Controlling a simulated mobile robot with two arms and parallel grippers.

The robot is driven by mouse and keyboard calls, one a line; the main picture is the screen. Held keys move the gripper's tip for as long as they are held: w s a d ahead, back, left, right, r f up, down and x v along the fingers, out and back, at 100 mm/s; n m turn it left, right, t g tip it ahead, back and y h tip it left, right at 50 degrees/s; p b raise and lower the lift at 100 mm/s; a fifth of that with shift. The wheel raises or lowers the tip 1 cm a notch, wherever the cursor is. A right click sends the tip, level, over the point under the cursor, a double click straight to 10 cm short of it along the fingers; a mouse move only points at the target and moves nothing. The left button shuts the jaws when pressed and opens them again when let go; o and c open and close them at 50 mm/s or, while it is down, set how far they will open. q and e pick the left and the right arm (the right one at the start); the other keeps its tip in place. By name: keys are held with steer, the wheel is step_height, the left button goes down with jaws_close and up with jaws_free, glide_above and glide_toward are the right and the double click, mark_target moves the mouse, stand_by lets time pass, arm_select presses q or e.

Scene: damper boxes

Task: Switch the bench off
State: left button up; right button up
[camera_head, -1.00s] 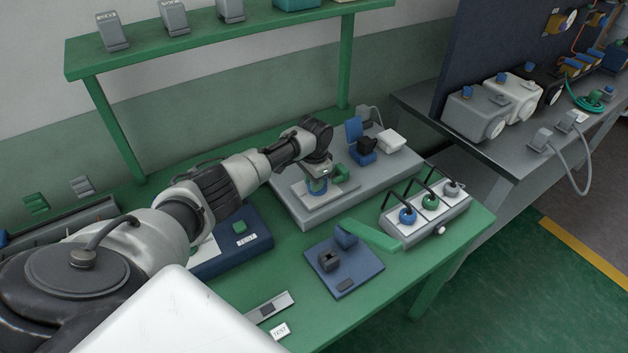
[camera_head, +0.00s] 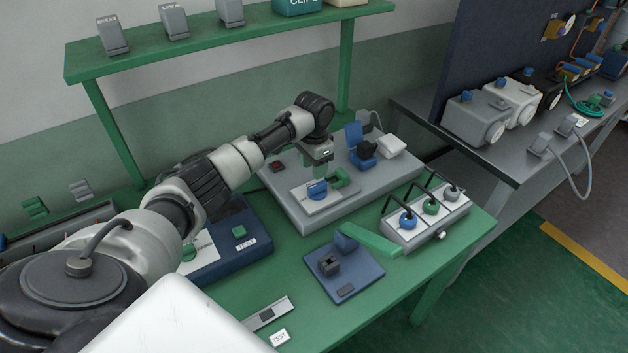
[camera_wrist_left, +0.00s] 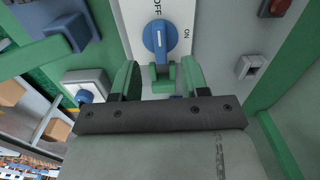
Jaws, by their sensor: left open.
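The bench switch is a blue rotary knob (camera_head: 317,188) on a white plate (camera_head: 311,204) on the grey panel. In the left wrist view the knob (camera_wrist_left: 158,37) is near the top centre, with OFF printed above it and ON to its right. Its raised bar lies roughly in line with OFF. A green clasp-like part (camera_wrist_left: 161,76) sits below the knob. My left gripper (camera_head: 318,163) is above the knob, pointing down, open and empty. In the wrist view its green fingers (camera_wrist_left: 158,80) are apart, clear of the knob. My right gripper is not in view.
A red button (camera_head: 277,166) is at the panel's back left. A blue hinged box (camera_head: 359,144) and white block (camera_head: 391,145) stand right of the knob. A box of three knobs (camera_head: 427,228) is at the right edge. A shelf (camera_head: 230,36) runs behind.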

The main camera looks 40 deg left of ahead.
mark_target(314, 186)
arm_select(q)
step_height(314, 186, up, 4)
steer(key=shift+f, duration=0.2)
stand_by(0.5)
